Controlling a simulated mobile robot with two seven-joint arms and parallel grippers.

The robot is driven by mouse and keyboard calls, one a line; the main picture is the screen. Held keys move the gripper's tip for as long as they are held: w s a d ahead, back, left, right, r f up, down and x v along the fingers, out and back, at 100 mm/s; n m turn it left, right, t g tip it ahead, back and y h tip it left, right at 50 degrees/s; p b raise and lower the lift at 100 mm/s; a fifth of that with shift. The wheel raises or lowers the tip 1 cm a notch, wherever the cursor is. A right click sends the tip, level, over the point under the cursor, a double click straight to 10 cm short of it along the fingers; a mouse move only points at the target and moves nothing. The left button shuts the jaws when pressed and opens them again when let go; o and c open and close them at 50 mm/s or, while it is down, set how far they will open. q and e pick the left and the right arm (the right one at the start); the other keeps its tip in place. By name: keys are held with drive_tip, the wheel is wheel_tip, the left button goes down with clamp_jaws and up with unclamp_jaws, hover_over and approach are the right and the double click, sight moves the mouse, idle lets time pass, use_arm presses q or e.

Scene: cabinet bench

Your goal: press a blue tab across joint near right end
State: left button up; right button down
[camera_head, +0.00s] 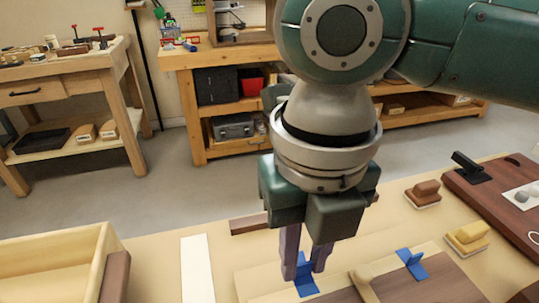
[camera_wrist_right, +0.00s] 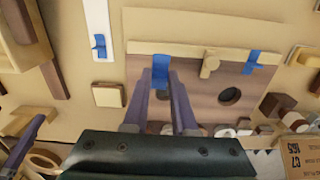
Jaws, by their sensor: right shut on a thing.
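In the head view my right gripper (camera_head: 303,268) reaches down, shut on a blue tab (camera_head: 305,287). The tab is at the joint between the pale strip (camera_head: 433,250) and the brown panel (camera_head: 440,287). In the right wrist view this tab (camera_wrist_right: 160,66) shows between the tips of my right gripper (camera_wrist_right: 161,75), over the pale strip and panel edge. A second blue tab (camera_head: 411,262) lies across the same joint farther right; it also shows in the wrist view (camera_wrist_right: 251,62). Whether the held tab is fully down is hidden by the fingers.
A wooden knob (camera_head: 364,283) stands between the two tabs. A white strip (camera_head: 197,270) and a pale wooden box (camera_head: 55,245) lie to the left. Brushes or blocks (camera_head: 423,195) (camera_head: 467,238) lie behind at right. A third blue tab (camera_wrist_right: 99,46) shows on the white strip.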

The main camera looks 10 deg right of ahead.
sight(302, 274)
drive_tip(key=shift+f, duration=0.35)
use_arm(q)
wheel_tip(302, 274, down, 5)
drive_tip(key=b, duration=0.5)
drive_tip(key=shift+a+f, duration=0.15)
drive_tip(key=shift+f, duration=0.05)
use_arm(e)
wheel_tip(302, 274, down, 4)
drive_tip(key=shift+r, duration=0.1)
use_arm(q)
drive_tip(key=shift+f+b, duration=0.45)
drive_tip(key=shift+b, duration=0.1)
use_arm(e)
drive_tip(key=shift+f, duration=1)
use_arm(q)
drive_tip(key=shift+r, duration=0.3)
drive_tip(key=shift+r+p, duration=0.15)
drive_tip(key=shift+p, duration=0.25)
drive_tip(key=shift+r+p, duration=0.35)
